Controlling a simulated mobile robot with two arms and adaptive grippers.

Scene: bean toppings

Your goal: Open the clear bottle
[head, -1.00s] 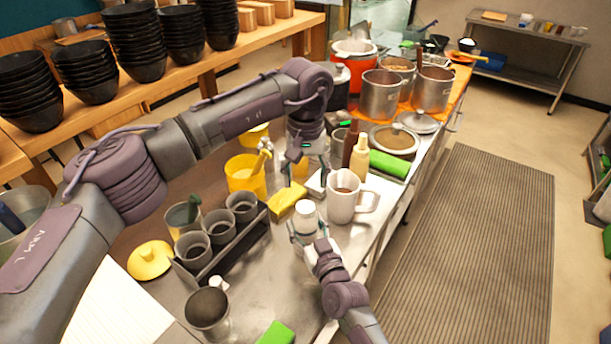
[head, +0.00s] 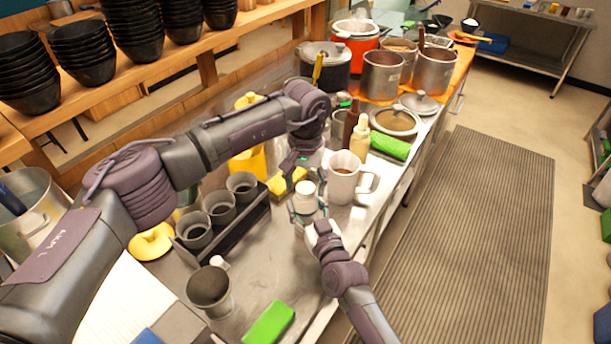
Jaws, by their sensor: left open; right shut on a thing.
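The clear bottle (head: 306,203) with a white cap (head: 305,188) stands roughly upright near the front edge of the steel counter. My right gripper (head: 308,214) is shut around the bottle's body from the front. Its fingers hide part of the bottle. My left gripper (head: 303,166) is open and points down, just above and behind the white cap. It looks apart from the cap, but the exact gap is hard to judge.
A yellow sponge (head: 287,182) lies behind the bottle. A dark rack of grey cups (head: 220,209) is at left, a metal cup (head: 209,289) and green sponge (head: 270,323) in front. Bare counter lies left of the bottle.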

